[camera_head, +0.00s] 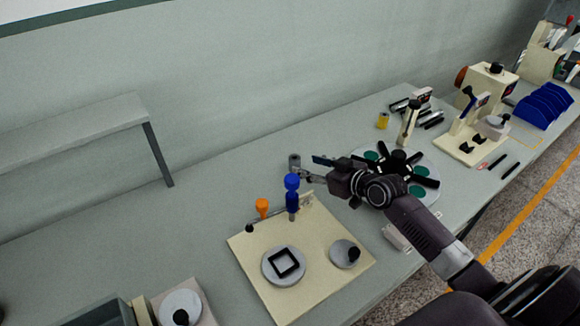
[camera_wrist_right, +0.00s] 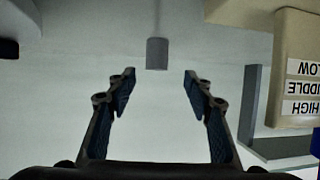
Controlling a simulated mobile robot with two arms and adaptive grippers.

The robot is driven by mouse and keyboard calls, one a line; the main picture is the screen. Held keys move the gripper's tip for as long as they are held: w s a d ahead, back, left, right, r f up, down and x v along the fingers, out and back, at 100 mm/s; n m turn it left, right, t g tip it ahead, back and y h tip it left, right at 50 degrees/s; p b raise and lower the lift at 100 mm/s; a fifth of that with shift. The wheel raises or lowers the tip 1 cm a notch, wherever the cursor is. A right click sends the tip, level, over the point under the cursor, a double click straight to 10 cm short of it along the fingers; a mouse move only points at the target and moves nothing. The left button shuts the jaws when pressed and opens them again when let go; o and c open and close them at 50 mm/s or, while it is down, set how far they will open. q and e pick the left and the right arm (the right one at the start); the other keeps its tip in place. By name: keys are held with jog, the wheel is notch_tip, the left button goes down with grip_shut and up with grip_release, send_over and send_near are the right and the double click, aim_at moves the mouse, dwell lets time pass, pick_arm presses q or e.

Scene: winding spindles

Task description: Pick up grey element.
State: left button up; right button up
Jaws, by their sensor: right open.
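The grey element (camera_head: 294,160) is a small grey cylinder on the table, behind the blue-topped post. In the right wrist view the grey cylinder (camera_wrist_right: 157,54) shows just beyond the fingertips, centred between them. My right gripper (camera_head: 314,169) comes in from the right in the head view, its fingers pointing at the cylinder. Its two fingers (camera_wrist_right: 159,73) are spread, with nothing between the pads. The cylinder appears free of both fingers; the exact gap is hard to judge. My left gripper is not in view.
A cream board (camera_head: 306,268) with a blue-topped post (camera_head: 292,190) and an orange-topped post (camera_head: 262,206) lies close in front. A round fixture with dark arms (camera_head: 424,180) stands to the right. A cream block labelled LOW, MIDDLE, HIGH (camera_wrist_right: 296,65) is beside the fingers. Bare table lies left.

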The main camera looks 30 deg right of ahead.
aim_at(299, 163)
jog(key=x, duration=0.2)
jog(key=shift+w+a+f, duration=0.1)
jog(key=shift+w+f, duration=0.05)
jog(key=shift+w, duration=0.2)
jog(key=shift+d+f+p+x, duration=0.15)
jog(key=shift+p+x, duration=0.1)
jog(key=shift+x, duration=1.1)
jog(key=shift+d+f+p+x, duration=0.15)
jog(key=shift+p+x, duration=0.1)
jog(key=shift+x, duration=1.1)
jog(key=shift+s, duration=0.1)
jog(key=c, duration=1.3)
